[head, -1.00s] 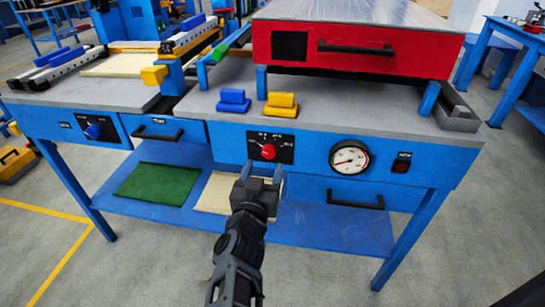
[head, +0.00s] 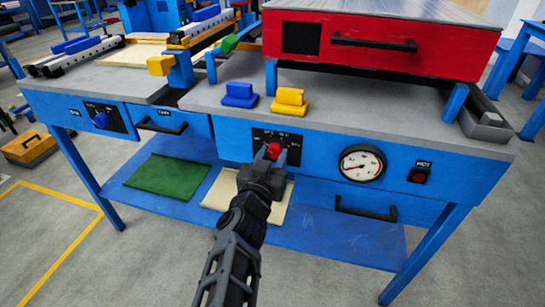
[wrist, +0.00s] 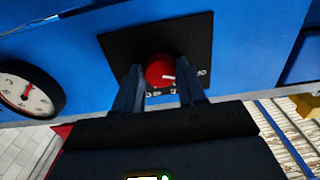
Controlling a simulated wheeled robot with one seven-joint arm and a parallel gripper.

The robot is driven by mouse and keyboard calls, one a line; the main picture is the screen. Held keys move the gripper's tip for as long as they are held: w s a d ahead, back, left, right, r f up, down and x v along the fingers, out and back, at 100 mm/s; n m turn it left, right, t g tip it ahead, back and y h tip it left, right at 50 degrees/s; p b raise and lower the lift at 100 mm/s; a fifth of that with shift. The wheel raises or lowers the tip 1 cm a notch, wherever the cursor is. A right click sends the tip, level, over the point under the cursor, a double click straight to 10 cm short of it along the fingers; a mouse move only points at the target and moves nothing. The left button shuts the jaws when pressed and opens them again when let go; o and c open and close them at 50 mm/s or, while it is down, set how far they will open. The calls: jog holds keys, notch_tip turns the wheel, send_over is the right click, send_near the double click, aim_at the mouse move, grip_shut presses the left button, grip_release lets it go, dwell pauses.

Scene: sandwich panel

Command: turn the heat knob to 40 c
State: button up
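The red heat knob (head: 274,149) sits on a black dial plate (head: 288,138) on the blue front of the bench, below the red press. My gripper (head: 270,154) is at the knob, with one finger on each side of it. In the wrist view the knob (wrist: 160,71) shows between the two fingers of my gripper (wrist: 160,68), and narrow gaps seem to remain on both sides. The fingers are apart. A light mark shows on the knob, but the dial's numbers are too small to read surely.
A round gauge (head: 362,163) and a red switch (head: 418,174) are right of the knob. A drawer handle (head: 366,209) sticks out below. A second dial with a blue knob (head: 100,121) is at left. The lower shelf (head: 330,235) lies beneath my gripper.

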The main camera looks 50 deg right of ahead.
jog(key=c, duration=0.6)
jog(key=shift+o, duration=0.2)
jog(key=shift+m+p, duration=0.4)
jog(key=shift+r+m+p, duration=0.15)
jog(key=shift+m+p, duration=0.65)
jog(key=shift+m, duration=0.1)
jog(key=m+p, duration=0.2)
jog(key=m, duration=0.2)
jog(key=shift+m, duration=0.3)
jog(key=m, duration=0.5)
jog(key=shift+p, duration=0.35)
jog(key=m, duration=0.5)
jog(key=shift+f, duration=0.2)
jog(key=shift+m, duration=0.4)
